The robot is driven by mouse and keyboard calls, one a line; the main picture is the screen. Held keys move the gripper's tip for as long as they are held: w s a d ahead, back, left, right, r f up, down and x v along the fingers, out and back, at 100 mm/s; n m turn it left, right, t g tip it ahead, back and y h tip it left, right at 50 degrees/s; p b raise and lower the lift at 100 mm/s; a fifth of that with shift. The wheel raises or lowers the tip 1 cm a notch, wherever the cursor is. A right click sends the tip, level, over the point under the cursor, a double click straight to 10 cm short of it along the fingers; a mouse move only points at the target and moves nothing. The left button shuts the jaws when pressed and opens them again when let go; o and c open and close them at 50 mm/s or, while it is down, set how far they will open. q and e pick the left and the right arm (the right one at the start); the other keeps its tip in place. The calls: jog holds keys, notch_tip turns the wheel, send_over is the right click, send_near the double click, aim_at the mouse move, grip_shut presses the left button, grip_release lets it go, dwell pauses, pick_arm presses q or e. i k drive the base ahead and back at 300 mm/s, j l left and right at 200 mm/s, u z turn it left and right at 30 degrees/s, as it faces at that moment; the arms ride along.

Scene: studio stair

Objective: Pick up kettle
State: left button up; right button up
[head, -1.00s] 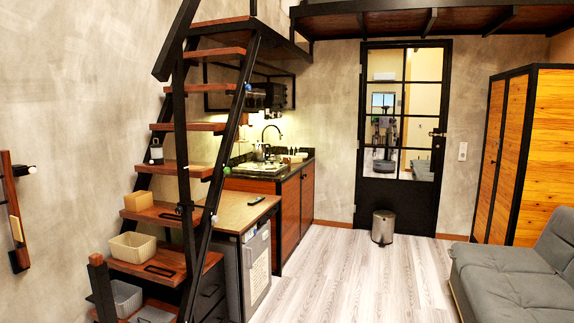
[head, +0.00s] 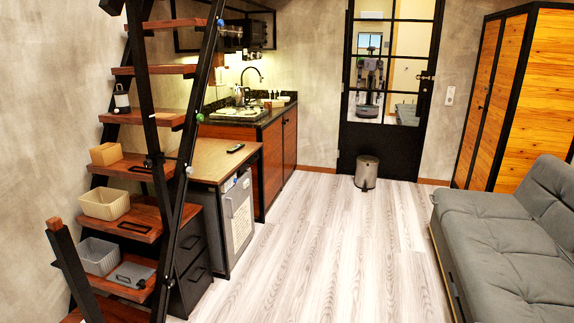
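A small silvery shape (head: 240,97), which looks like the kettle, stands on the kitchen counter (head: 262,118) at the back, by the sink and the dark tap. It is small and far off, so its handle and spout are not clear. Neither of my grippers is in view.
An open wooden staircase (head: 155,118) with black rails stands at left, with baskets and small items on its treads. A low cabinet (head: 216,156) with a remote stands before the counter. A grey sofa (head: 500,235) is at right, a bin (head: 366,172) by the door. The pale floor (head: 330,250) between is clear.

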aim_at(239, 95)
jog(key=i+z, duration=0.15)
jog(key=i, duration=1)
jog(key=i+j+z, duration=0.2)
jog(key=i, duration=0.9)
jog(key=i+u, duration=0.1)
jog(key=i, duration=0.35)
jog(key=i+l+u, duration=0.1)
jog(key=i, duration=0.4)
jog(key=i+l+u, duration=0.15)
jog(key=i, duration=0.3)
jog(key=i+l+u, duration=0.1)
jog(key=i, duration=0.35)
jog(key=i+l+u, duration=0.1)
jog(key=i, duration=0.35)
